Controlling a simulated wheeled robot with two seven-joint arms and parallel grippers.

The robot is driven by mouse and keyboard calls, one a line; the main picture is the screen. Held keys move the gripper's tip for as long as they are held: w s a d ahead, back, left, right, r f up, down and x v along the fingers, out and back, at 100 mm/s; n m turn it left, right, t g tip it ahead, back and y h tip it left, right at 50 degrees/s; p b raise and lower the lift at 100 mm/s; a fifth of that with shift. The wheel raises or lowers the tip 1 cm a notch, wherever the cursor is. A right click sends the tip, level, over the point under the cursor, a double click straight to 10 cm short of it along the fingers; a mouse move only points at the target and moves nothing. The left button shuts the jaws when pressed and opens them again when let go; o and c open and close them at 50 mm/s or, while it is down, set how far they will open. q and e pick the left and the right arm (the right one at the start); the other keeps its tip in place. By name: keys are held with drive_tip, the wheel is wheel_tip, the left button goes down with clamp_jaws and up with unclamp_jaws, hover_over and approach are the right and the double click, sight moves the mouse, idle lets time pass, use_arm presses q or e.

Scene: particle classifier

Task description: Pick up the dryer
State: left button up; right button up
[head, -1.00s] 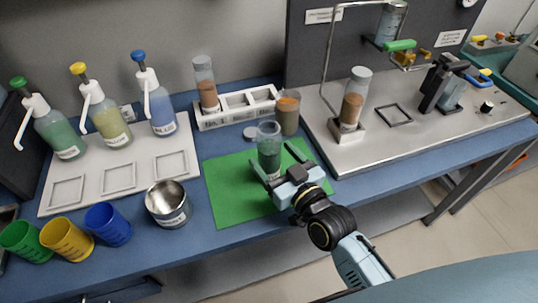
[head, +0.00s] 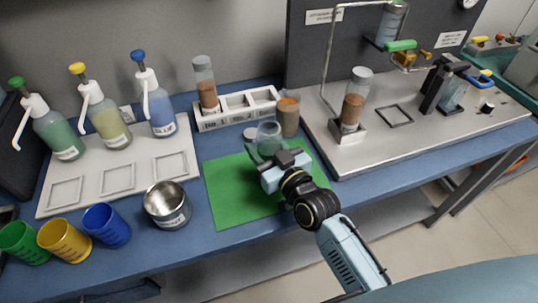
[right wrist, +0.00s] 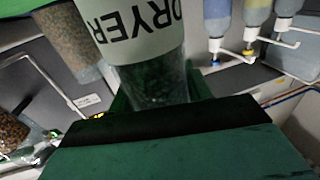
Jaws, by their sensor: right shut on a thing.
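The dryer is a clear jar (head: 268,130) with a rounded glass top, at the back of the green mat (head: 235,195). In the right wrist view its white label reads DRYER upside down (right wrist: 140,30), with dark green grains below. My right gripper (head: 272,160) is shut on the jar from the front right and hides most of its lower part in the head view. Whether the jar's base touches the mat is hidden. My left gripper is not in view.
A white rack (head: 235,117) holding a brown-filled tube (head: 205,85) stands behind the mat. A brown-filled jar (head: 288,115) is close behind the dryer. A steel cup (head: 167,205) stands left. The mat's front left is clear.

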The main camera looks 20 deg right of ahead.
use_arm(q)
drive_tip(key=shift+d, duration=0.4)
use_arm(e)
drive_tip(key=shift+c, duration=0.3)
drive_tip(key=shift+r, duration=0.1)
drive_tip(key=shift+r, duration=0.1)
